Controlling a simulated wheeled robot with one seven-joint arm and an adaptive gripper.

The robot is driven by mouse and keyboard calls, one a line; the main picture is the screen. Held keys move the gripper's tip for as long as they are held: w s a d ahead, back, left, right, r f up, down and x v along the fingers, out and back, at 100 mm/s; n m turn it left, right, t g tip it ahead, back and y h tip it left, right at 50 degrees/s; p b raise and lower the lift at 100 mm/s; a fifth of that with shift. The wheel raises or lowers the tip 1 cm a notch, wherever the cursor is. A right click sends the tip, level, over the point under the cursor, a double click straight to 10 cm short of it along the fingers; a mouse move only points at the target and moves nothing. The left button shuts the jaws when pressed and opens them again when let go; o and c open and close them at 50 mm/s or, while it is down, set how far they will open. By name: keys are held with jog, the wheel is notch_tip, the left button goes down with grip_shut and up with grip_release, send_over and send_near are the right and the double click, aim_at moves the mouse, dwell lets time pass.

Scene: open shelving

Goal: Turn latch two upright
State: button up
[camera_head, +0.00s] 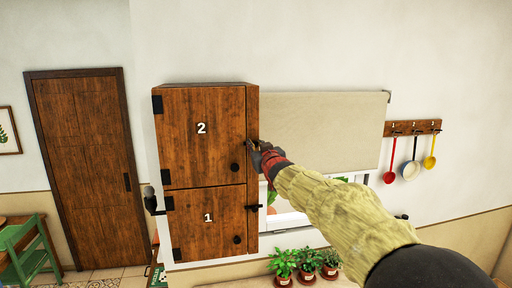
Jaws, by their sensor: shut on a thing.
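A wooden wall cabinet has an upper door marked 2 (190,140) and a lower door marked 1 (205,235), both closed. Latch two (249,144) is a small dark piece at the right edge of the upper door, mostly hidden by my gripper. My gripper (256,150) reaches in from the right and is shut on latch two. The latch's exact angle is hard to tell. Latch one (255,207) lies level across the right edge of the lower door. A round dark knob (235,167) sits on the upper door.
A beige blind (325,130) and window are right of the cabinet, behind my arm. A rack (412,128) with hanging utensils is further right. Potted plants (307,262) stand below. A wooden door (85,165) and green chair (28,255) are at left.

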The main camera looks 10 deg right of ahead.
grip_shut()
jog(key=shift+n+b, duration=0.3)
jog(key=shift+b, duration=0.1)
jog(key=n+b, duration=0.2)
jog(key=shift+f+n, duration=0.15)
jog(key=shift+n, duration=0.25)
jog(key=n+b, duration=0.2)
jog(key=n, duration=0.3)
jog(key=shift+a+b, duration=0.1)
jog(key=shift+b, duration=0.2)
jog(key=n, duration=0.2)
jog(key=n+b, duration=0.1)
jog(key=n, duration=0.1)
jog(key=shift+n+g+h, duration=0.3)
jog(key=shift+n+b, duration=0.45)
jog(key=shift+n, duration=1.75)
jog(key=o, duration=0.8)
grip_release()
jog(key=shift+a, duration=0.1)
jog(key=shift+o, duration=0.2)
jog(key=shift+s, duration=0.1)
